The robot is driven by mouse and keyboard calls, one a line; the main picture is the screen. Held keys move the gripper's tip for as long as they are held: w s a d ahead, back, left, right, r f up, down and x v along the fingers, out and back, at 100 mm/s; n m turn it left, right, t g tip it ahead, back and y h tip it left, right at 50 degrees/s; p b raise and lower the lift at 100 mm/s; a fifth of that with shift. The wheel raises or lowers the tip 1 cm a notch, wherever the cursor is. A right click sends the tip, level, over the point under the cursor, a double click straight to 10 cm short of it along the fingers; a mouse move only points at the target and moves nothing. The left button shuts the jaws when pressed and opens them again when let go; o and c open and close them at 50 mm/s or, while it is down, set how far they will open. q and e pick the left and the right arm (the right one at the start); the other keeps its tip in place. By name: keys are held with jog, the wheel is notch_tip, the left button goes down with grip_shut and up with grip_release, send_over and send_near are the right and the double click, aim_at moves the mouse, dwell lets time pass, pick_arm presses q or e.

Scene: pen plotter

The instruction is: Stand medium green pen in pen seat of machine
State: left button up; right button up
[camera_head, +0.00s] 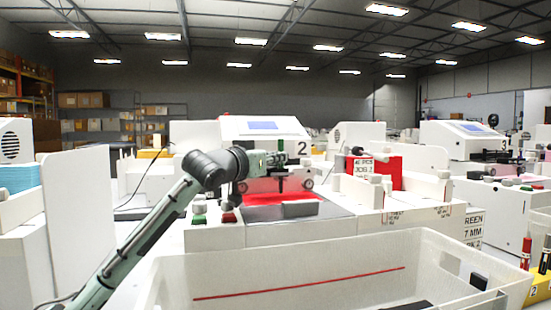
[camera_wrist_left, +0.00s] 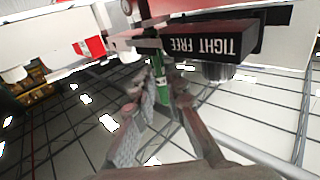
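The green pen shows in the left wrist view (camera_wrist_left: 158,75), running between the fingers of my left gripper (camera_wrist_left: 162,82), which appear closed on it. Its far end reaches the dark holder marked TIGHT FREE (camera_wrist_left: 205,45); how deep it sits there is hidden. In the head view, my left gripper (camera_head: 276,160) is at the pen carriage of machine 2 (camera_head: 262,128). The pen (camera_head: 281,146) stands roughly upright there as a small green strip. My right gripper is out of view.
A large white bin (camera_head: 400,254) fills the foreground. Red pens (camera_head: 526,252) stand at the far right. A grey block (camera_head: 300,209) lies on the machine bed, with green and red buttons (camera_head: 229,217) to its left. A red box (camera_head: 388,172) stands right of the carriage.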

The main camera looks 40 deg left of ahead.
pick_arm(q)
jog(key=o, duration=0.5)
jog(key=shift+f, duration=0.2)
jog(key=shift+r, duration=0.1)
notch_tip(320, 180, up, 10)
dwell(0.7)
